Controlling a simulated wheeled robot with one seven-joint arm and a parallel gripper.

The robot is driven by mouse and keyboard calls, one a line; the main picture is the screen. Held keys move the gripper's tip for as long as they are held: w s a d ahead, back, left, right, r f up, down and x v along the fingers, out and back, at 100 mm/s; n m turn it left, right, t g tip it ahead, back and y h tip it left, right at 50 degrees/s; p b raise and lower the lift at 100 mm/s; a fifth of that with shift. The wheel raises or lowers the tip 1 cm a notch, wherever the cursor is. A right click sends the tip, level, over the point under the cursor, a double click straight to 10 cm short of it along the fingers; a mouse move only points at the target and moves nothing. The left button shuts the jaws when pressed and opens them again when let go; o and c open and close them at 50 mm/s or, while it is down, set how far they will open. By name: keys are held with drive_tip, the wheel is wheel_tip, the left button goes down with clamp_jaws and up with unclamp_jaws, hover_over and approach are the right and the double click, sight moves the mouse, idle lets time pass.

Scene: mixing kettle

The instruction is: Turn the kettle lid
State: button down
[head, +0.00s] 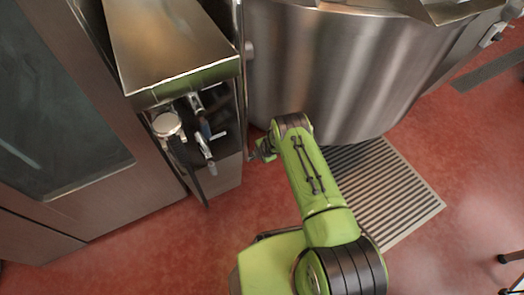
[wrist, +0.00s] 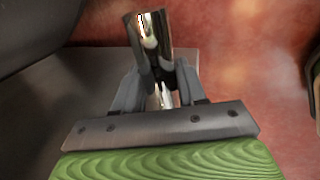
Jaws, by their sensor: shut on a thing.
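The large round steel kettle (head: 325,75) stands at the top centre of the head view. Its top is mostly cut off by the frame edge, so I cannot make out the lid clearly. My gripper (head: 262,150) is low at the kettle's left side, beside the steel cabinet. In the wrist view my gripper (wrist: 158,82) is shut on a shiny chrome bar (wrist: 150,38), which stands between its two grey fingers. I cannot tell which part of the equipment this bar belongs to.
A steel cabinet (head: 175,45) with a round knob (head: 167,124) and lever taps (head: 205,150) is left of my gripper. A floor grate (head: 385,185) lies below the kettle. A dark stand leg (head: 512,256) is at lower right. Red floor is open between.

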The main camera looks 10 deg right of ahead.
drive_tip(key=shift+f, duration=0.55)
drive_tip(key=c, duration=0.7)
unclamp_jaws()
drive_tip(key=shift+w+a, duration=0.1)
drive_tip(key=shift+r, duration=0.15)
drive_tip(key=p+v, duration=0.7)
drive_tip(key=v, duration=0.8)
drive_tip(key=shift+r, duration=0.3)
